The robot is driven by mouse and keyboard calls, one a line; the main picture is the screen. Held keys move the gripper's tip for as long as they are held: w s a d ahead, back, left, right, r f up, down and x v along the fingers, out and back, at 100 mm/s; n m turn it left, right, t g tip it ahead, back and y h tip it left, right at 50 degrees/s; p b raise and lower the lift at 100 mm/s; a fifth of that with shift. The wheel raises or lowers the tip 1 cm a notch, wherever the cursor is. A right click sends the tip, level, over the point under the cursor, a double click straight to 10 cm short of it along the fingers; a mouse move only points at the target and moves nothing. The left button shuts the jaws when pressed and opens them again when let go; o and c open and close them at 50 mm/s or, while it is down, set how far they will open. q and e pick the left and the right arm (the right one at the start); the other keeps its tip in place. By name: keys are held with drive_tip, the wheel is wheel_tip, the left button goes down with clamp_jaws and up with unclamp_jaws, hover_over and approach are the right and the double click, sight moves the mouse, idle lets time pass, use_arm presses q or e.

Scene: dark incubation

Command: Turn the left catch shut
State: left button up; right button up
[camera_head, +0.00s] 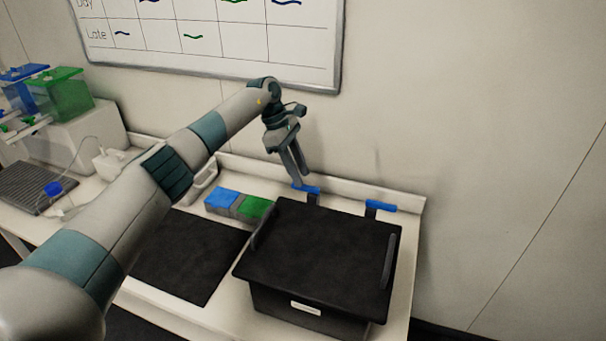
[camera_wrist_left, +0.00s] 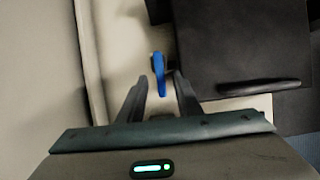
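The left catch (camera_head: 309,189) is a blue bar on a dark post behind the black box (camera_head: 325,240), by the wall ledge. In the head view the bar lies roughly along the box's back edge. My left gripper (camera_head: 303,180) points down at it, its fingertips close to the bar. In the left wrist view the blue bar (camera_wrist_left: 159,70) shows between the tips of my open left gripper (camera_wrist_left: 160,82), with a gap on each side. Contact cannot be told. The right catch (camera_head: 381,206), also blue, stands farther right. My right gripper is out of view.
The box lid has dark handles on its left and right (camera_head: 388,262). A blue and green block (camera_head: 238,203) and a black mat (camera_head: 190,255) lie left of the box. The wall and raised ledge (camera_head: 350,188) are close behind the catches.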

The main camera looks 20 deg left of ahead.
sight(306, 188)
use_arm(q)
drive_tip(key=shift+p+x, duration=0.45)
drive_tip(key=shift+x, duration=1.2)
drive_tip(key=shift+c, duration=0.3)
clamp_jaws()
